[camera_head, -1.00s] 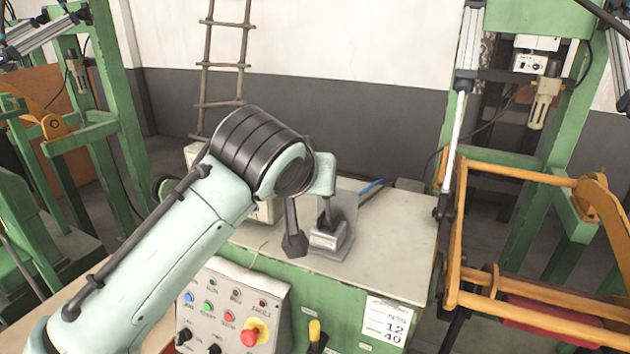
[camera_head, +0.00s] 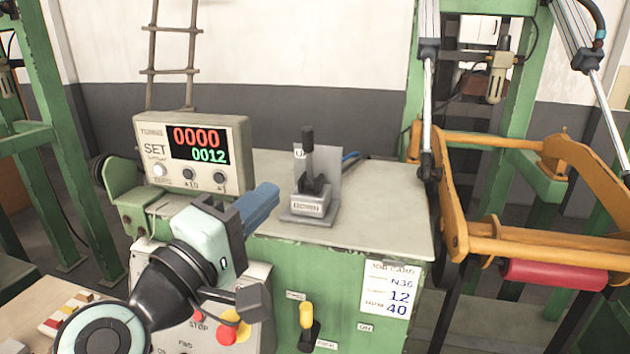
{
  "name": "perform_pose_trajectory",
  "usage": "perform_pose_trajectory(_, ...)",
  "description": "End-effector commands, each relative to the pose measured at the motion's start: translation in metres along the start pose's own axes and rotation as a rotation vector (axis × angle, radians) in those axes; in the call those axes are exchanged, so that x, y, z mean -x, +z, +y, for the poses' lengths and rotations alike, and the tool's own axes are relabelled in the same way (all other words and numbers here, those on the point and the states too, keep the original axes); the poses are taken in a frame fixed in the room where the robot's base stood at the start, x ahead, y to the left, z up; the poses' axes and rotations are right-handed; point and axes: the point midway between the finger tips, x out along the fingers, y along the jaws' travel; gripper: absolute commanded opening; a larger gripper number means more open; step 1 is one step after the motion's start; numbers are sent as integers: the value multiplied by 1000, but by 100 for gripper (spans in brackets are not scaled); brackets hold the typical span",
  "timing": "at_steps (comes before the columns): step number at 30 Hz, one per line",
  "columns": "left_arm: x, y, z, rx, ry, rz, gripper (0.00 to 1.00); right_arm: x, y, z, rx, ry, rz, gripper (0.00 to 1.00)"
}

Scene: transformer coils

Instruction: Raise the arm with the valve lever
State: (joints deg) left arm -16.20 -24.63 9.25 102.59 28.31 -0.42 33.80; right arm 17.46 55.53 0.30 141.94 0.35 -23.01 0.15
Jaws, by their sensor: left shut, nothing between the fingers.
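The valve lever (camera_head: 308,160) is a dark handle on a grey block marked DOWN, on top of the green cabinet, with a grey plate behind it. It stands nearly upright, its tip beside a partly hidden label on the plate. My left gripper (camera_head: 264,204) is shut and empty, with bluish fingers, in front of and left of the lever and apart from it. The orange arm (camera_head: 500,146) is at the right, with a red roller (camera_head: 556,274) in its frame. My right gripper is not in view.
A counter box (camera_head: 195,150) showing 0000 and 0012 stands on the cabinet's left. A control panel with buttons is partly hidden behind my left arm. A yellow-topped switch (camera_head: 306,316) and job card (camera_head: 391,287) are on the cabinet front. The cabinet top (camera_head: 385,205) is clear right of the lever.

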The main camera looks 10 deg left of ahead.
Motion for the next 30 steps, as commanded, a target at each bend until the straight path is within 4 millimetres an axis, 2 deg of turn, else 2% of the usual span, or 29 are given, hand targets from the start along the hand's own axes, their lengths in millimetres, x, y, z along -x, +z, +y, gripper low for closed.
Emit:
perform_pose_trajectory(3,13,-19,-11,80,18,83,0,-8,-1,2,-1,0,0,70)
perform_pose_trajectory(8,3,-25,-11,100,21,101,0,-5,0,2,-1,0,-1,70)
perform_pose_trajectory(21,-86,-32,-8,97,21,96,0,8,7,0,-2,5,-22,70)
perform_pose_trajectory(25,-107,-34,-7,96,22,97,0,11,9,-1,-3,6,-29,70)
perform_pose_trajectory(30,-122,-36,-7,96,22,97,0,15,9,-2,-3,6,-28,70)
